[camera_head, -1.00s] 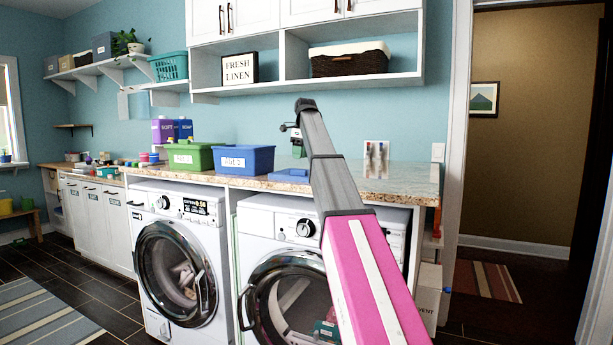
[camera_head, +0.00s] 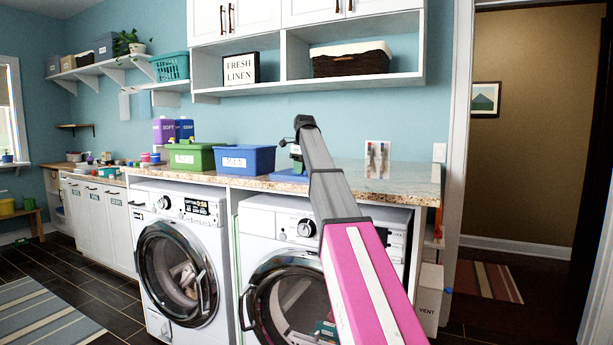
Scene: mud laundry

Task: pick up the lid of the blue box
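The blue box (camera_head: 243,159) with a white label stands on the granite counter above the washers. A flat blue lid (camera_head: 286,177) lies on the counter just right of the box, partly hidden behind my arm. My gripper (camera_head: 297,160) hangs down from the end of my arm, close over the lid. It is small and partly covered by the arm, so I cannot tell whether the fingers are open or touch the lid.
A green box (camera_head: 190,157) stands left of the blue box, with purple and blue bottles (camera_head: 164,131) behind. An open shelf (camera_head: 350,84) hangs above, and two front-loading washers (camera_head: 178,260) stand below.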

